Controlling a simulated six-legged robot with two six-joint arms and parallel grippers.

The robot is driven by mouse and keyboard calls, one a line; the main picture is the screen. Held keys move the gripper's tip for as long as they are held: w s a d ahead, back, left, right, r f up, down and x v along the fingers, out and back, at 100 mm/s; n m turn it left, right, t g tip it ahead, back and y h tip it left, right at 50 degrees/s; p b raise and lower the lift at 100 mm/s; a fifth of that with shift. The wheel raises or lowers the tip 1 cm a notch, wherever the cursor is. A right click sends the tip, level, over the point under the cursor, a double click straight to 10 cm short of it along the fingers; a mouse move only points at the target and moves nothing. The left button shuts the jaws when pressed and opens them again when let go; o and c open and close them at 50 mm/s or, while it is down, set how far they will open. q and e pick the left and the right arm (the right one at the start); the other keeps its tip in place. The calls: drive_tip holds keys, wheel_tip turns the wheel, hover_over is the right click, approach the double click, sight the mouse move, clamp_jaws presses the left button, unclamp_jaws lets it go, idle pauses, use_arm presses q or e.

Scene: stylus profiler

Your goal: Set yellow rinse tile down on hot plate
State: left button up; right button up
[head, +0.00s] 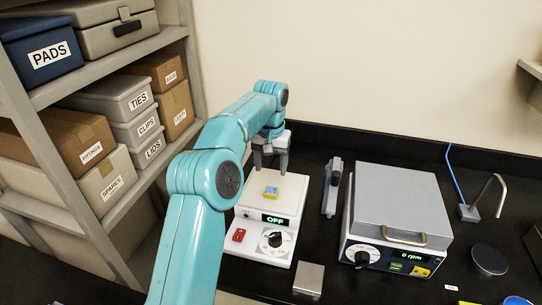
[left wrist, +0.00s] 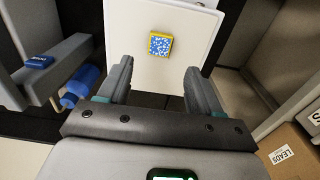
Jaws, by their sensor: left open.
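The yellow rinse tile (head: 271,192), with a blue speckled top, lies flat on the white top of the hot plate (head: 290,190). It also shows in the left wrist view (left wrist: 160,44), apart from the fingers, on the pale plate (left wrist: 185,70). The hot plate's display reads OFF, with a dial and a red switch on its front. My left gripper (head: 271,165) is at the far side of the plate, open and empty. In the left wrist view its two fingers (left wrist: 155,80) stand wide apart. My right gripper is in neither view.
A grey-lidded device (head: 400,200) reading 0 rpm stands right of the hot plate, with a grey handheld tool (head: 332,187) between them. A small grey block (head: 309,279) lies in front. Shelves with boxes (head: 100,155) stand at left.

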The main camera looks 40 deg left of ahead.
use_arm(q)
wheel_tip(320, 180, up, 3)
drive_tip(key=shift+r+p, duration=0.15)
drive_tip(key=shift+p, duration=0.15)
drive_tip(key=shift+w, duration=0.15)
drive_tip(key=shift+s, duration=0.2)
